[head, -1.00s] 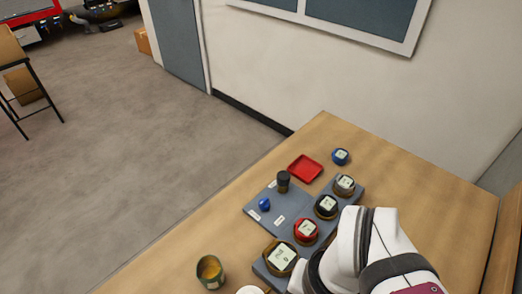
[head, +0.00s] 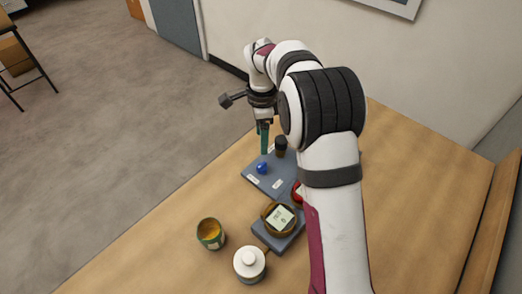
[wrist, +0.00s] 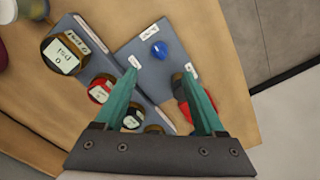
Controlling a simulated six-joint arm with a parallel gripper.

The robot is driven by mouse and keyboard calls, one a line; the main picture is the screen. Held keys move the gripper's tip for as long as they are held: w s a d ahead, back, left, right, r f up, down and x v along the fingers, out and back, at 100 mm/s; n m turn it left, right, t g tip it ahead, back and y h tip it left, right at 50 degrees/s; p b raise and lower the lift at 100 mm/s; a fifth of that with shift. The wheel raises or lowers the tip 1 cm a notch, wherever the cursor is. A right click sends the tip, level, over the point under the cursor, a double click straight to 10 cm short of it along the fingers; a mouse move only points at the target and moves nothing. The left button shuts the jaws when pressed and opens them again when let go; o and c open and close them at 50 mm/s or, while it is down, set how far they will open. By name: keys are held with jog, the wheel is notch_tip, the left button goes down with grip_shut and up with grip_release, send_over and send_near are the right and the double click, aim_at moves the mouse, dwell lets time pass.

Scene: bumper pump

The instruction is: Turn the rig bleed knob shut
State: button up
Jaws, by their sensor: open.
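A small blue knob (head: 262,168) sits on the grey rig panel (head: 270,185). It also shows in the wrist view (wrist: 159,50), beside a white label whose text I cannot read. A dark upright knob or cap (head: 281,146) stands on the same panel; in the wrist view a finger partly hides it. I cannot tell from the labels which one is the bleed knob. My gripper (head: 264,152) points down above the panel, near the blue knob. In the wrist view its green fingers (wrist: 161,66) are apart with nothing held between them.
Gauges line the panel's side: a large brass-rimmed one (wrist: 62,53), a red one (wrist: 100,88) and a black one (wrist: 133,117). A red tray (wrist: 185,110) is partly behind a finger. An open can (head: 210,234) and white bottle (head: 249,264) stand in front.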

aim_at(262, 164)
notch_tip(262, 164, down, 12)
jog(key=shift+f, duration=0.1)
grip_shut()
dwell(0.4)
